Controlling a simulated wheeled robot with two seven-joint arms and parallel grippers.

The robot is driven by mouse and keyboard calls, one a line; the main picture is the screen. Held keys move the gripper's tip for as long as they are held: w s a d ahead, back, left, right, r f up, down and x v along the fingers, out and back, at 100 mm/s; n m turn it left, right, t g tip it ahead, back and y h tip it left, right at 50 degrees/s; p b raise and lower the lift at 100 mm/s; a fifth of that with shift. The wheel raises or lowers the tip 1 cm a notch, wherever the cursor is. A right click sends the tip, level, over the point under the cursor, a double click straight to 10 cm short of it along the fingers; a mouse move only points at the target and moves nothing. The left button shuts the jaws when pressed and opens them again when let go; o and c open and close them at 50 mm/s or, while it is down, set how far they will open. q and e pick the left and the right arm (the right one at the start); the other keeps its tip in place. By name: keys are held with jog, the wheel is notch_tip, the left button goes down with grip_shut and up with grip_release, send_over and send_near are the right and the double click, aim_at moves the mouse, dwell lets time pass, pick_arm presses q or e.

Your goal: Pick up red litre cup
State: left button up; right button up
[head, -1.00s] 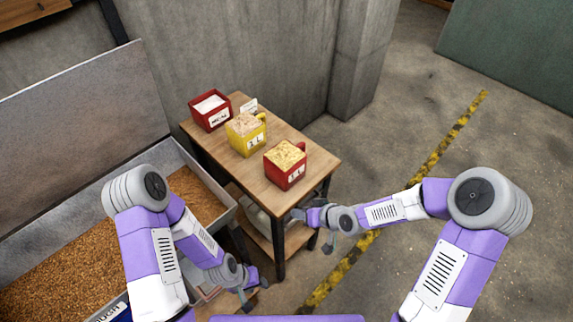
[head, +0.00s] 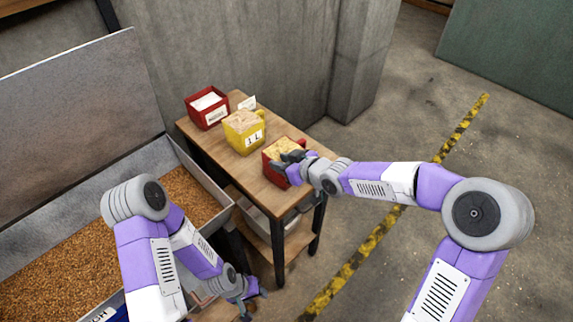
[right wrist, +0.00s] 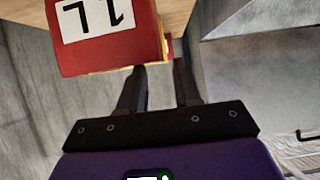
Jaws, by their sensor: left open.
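The red litre cup (head: 272,168), filled with pale yellow grain, stands upright at the near right end of the small wooden table (head: 245,185). My right gripper (head: 285,160) is at its right side and hides part of it in the head view. In the right wrist view the cup (right wrist: 105,45) appears upside down at the upper left, with its 1L label showing. The right fingers (right wrist: 160,85) are apart, with the cup's handle side just beyond their tips. My left gripper (head: 250,300) is open and low in front of the table, away from the cup.
A yellow litre cup (head: 243,140) stands just behind the red one, and a red container (head: 207,112) with white contents is farther back. A small white card (head: 247,103) stands near it. A metal bin of brown grain (head: 185,188) lies left. A concrete wall (head: 240,50) is behind.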

jog(key=b+x, duration=0.1)
jog(key=x, duration=0.3)
jog(key=shift+s+f, duration=0.2)
jog(key=shift+w+a+f, duration=0.15)
jog(key=shift+w+a, duration=0.1)
jog(key=shift+w, duration=0.05)
grip_shut()
dwell(0.9)
